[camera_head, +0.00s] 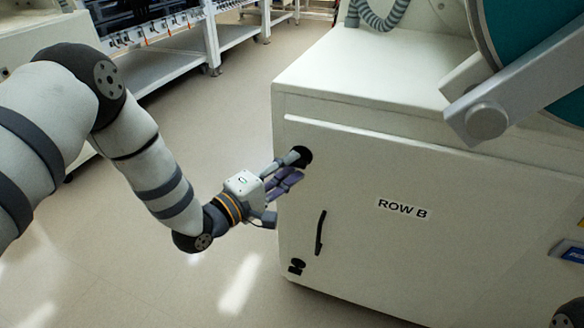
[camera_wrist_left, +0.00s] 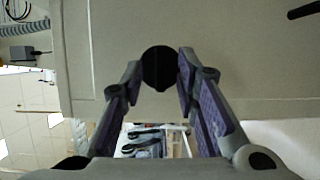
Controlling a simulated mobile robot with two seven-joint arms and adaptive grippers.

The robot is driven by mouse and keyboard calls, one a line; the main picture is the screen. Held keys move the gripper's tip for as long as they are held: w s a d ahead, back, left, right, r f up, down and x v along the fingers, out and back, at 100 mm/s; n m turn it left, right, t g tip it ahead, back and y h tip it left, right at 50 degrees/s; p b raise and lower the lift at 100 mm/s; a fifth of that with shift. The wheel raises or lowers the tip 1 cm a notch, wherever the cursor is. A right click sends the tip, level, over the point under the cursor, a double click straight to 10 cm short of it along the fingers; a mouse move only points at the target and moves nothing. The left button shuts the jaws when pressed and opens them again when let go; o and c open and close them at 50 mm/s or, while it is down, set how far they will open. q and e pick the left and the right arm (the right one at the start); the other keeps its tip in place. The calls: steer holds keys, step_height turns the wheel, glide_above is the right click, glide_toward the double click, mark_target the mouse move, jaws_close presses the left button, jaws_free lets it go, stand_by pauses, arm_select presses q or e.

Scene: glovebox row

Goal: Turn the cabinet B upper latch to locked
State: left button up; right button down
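The white cabinet (camera_head: 385,195) is labelled ROW B. Its upper latch (camera_head: 302,156) is a dark round knob near the upper left corner of the door. The latch also shows as a black disc in the left wrist view (camera_wrist_left: 159,66). My left gripper (camera_head: 287,170) reaches it from the left, at the door face. In the left wrist view my left gripper (camera_wrist_left: 158,72) is open, with one fingertip on each side of the disc. Narrow gaps seem to show beside it; I cannot tell whether either fingertip touches. Its turned position is unclear. My right gripper is not in view.
A black door handle (camera_head: 320,232) and a lower dark latch (camera_head: 296,266) sit below on the same door. A large grey bar (camera_head: 520,85) crosses a teal disc above the cabinet. The floor (camera_head: 225,270) left of the cabinet is clear. A white rack (camera_head: 165,65) stands behind.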

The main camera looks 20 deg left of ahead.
arm_select(q)
steer(key=shift+w+d, duration=0.25)
steer(key=shift+w, duration=0.25)
jaws_close()
steer(key=m+p, duration=0.1)
steer(key=m+g+p, duration=0.1)
steer(key=shift+r+m+y+p, duration=0.3)
steer(key=shift+r+p, duration=0.1)
steer(key=m+g+y+p, duration=0.1)
steer(key=m+y+p, duration=0.1)
steer(key=m+p, duration=0.1)
steer(key=shift+d+r+m+p, duration=0.1)
steer(key=shift+m+p, duration=0.2)
steer(key=shift+m, duration=0.4)
steer(key=m+y+p, duration=0.2)
steer(key=m, duration=0.1)
steer(key=shift+d+m+g, duration=0.15)
steer(key=shift+m+g, duration=0.15)
steer(key=shift+g, duration=0.1)
steer(key=shift+f+m+y+p, duration=0.2)
steer(key=shift+m+y+p, duration=0.35)
steer(key=shift+m+y, duration=0.75)
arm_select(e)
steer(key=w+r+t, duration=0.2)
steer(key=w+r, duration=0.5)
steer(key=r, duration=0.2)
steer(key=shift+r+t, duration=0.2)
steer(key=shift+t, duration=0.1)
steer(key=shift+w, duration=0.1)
